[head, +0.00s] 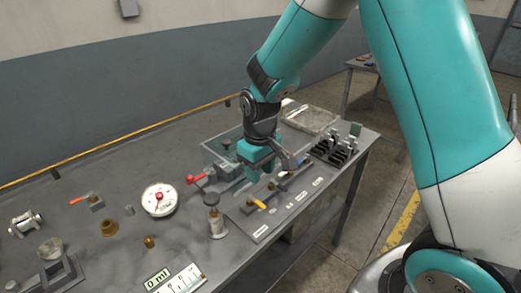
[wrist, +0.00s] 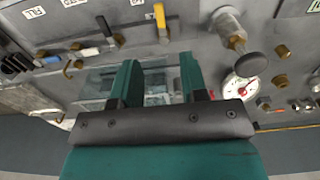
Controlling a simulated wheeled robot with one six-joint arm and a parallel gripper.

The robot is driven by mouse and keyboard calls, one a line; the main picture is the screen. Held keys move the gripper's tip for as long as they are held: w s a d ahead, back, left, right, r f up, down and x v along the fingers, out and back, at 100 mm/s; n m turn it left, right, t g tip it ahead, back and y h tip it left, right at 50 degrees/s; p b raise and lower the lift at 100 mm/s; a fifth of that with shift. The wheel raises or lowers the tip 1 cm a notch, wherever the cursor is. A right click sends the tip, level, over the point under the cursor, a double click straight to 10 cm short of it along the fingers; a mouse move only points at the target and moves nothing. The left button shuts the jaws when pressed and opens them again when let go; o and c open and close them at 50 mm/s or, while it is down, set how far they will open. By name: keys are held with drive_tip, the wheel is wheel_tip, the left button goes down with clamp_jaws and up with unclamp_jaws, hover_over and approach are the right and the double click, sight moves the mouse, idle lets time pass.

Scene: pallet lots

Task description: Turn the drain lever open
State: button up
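A grey valve panel (head: 245,222) with label plates carries several small levers. A yellow-handled lever (head: 262,205) also shows in the wrist view (wrist: 160,18). One label there reads FILL (wrist: 33,13); I cannot read which lever is the drain. My gripper (wrist: 157,72) points down with its two teal fingers apart and nothing between them. In the head view my gripper (head: 257,172) is above the bench behind the panel, near the clear tank.
A clear tank (head: 222,140) stands behind my gripper. A red-handled valve (head: 196,178), a plunger-like fitting (head: 216,222) and a dial gauge (head: 159,200) stand to the left. Black clips (head: 335,150) and a grey tray (head: 309,118) are at the right end.

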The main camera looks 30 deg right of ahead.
wheel_tip(320, 180, up, 7)
drive_tip(key=shift+r, duration=0.15)
idle(0.4)
